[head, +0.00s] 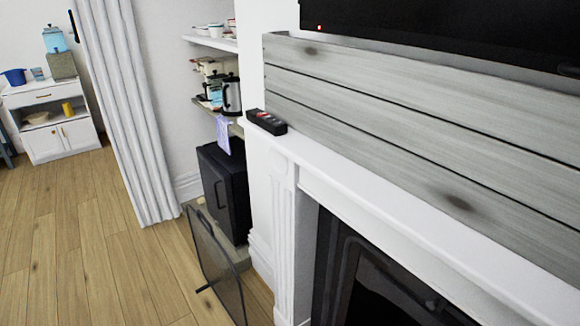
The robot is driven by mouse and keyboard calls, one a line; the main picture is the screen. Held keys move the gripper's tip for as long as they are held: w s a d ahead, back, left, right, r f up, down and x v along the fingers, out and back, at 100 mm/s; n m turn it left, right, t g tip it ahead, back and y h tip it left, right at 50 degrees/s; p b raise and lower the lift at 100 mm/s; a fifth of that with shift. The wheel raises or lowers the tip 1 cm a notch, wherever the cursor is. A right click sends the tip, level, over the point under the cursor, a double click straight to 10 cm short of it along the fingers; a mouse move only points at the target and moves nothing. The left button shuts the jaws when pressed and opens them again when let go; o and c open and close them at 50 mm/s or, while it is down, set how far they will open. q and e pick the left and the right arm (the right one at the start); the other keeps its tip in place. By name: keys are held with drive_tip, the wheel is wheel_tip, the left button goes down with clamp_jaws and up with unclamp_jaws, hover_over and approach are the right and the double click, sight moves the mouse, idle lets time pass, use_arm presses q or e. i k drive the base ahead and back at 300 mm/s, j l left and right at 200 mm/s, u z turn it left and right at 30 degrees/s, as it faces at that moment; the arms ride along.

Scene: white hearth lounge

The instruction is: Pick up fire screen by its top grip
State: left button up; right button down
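The fire screen (215,262) is a dark mesh panel with a thin dark frame. It stands on the wooden floor at the lower middle of the head view, left of the fireplace, seen at a steep angle. A dark foot sticks out to its left. Its lower right part is cut off by the bottom edge of the picture. I cannot make out a separate top grip. Neither of my grippers is in the head view.
The white fireplace surround (283,230) and its mantel (400,215) fill the right. A black remote-like box (267,122) lies on the mantel. A black cabinet (224,192) stands behind the screen. A white curtain (125,120) hangs left. Open wooden floor (80,250) lies left.

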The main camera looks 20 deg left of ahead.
sight(218, 268)
drive_tip(key=u, duration=1.3)
